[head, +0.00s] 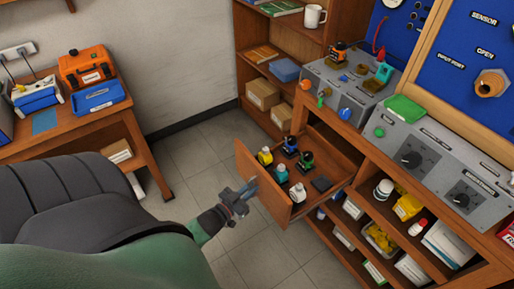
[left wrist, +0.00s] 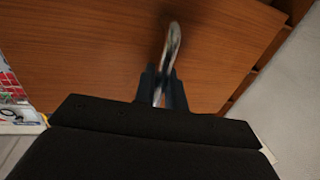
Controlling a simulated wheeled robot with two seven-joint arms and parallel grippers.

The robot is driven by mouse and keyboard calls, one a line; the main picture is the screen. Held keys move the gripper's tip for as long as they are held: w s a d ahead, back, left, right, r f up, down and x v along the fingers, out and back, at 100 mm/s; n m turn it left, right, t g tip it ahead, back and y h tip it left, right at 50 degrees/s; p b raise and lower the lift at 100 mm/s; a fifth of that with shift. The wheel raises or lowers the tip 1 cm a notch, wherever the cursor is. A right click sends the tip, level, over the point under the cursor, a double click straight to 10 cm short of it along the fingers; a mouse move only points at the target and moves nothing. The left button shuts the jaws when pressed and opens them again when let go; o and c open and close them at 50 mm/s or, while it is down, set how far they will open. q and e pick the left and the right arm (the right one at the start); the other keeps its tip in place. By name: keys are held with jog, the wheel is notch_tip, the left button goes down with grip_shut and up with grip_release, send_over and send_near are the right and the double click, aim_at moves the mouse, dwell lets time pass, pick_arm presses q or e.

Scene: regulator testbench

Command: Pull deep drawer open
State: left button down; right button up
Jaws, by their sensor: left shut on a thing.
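The deep drawer (head: 262,185) is a wooden drawer under the bench at the centre of the head view. It stands pulled out, and its inside shows. Its wooden front also fills much of the left wrist view (left wrist: 90,50). My left gripper (head: 242,195) is at the drawer's front. In the left wrist view its dark fingers (left wrist: 162,88) are shut on a shiny metal handle (left wrist: 173,45). My right gripper is in neither view.
Several small bottles and parts, such as a white bottle (head: 298,193), stand in the drawer. Grey control boxes (head: 345,92) sit on the bench above. Open shelves (head: 345,208) lie to the right. The tiled floor (head: 190,165) left of the drawer is clear. A side table (head: 75,125) stands at far left.

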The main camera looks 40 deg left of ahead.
pick_arm(q)
jog(key=shift+s, duration=0.15)
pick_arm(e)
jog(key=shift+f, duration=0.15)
pick_arm(q)
jog(key=c, duration=1.8)
grip_release()
jog(key=shift+a, duration=0.1)
